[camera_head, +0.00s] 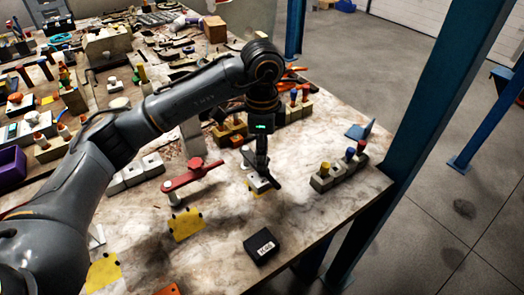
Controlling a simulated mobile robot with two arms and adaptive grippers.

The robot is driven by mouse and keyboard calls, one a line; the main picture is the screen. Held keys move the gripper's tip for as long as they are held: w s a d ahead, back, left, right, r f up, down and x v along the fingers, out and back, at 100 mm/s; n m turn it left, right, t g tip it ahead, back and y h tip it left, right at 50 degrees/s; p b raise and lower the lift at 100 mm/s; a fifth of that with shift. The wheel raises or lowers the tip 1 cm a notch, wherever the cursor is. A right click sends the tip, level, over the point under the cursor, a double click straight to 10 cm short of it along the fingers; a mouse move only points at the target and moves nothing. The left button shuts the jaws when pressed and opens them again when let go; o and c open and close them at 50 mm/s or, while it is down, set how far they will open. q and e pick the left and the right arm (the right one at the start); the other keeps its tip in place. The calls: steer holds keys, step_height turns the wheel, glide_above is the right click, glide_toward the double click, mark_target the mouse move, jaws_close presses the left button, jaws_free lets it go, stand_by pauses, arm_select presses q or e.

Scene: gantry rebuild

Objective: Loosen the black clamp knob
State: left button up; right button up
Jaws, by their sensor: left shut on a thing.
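My left arm comes in from the left, and its gripper (261,158) points straight down over the black clamp (267,181). The gripper is shut on the black clamp's knob, which is largely hidden by the fingers. The clamp's dark bar runs down and to the right, with a pale round piece beside it, above a yellow patch on the table. A red clamp (182,180) with a red knob (196,163) stands to the left, apart from the gripper. My right gripper is not in view.
Grey blocks with coloured pegs (338,172) stand to the right near the table edge. A black labelled box (261,246) lies near the front edge. A blue post (425,90) rises beyond the right edge. Tools and parts crowd the back of the table (215,228); its front middle is mostly clear.

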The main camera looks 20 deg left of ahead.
arm_select(q)
steer(key=shift+s+f+n, duration=0.1)
steer(key=shift+f+n, duration=0.1)
steer(key=shift+n, duration=0.1)
stand_by(0.4)
steer(key=o, duration=1)
steer(key=shift+r, duration=0.2)
step_height(320, 180, up, 12)
steer(key=shift+f, duration=0.15)
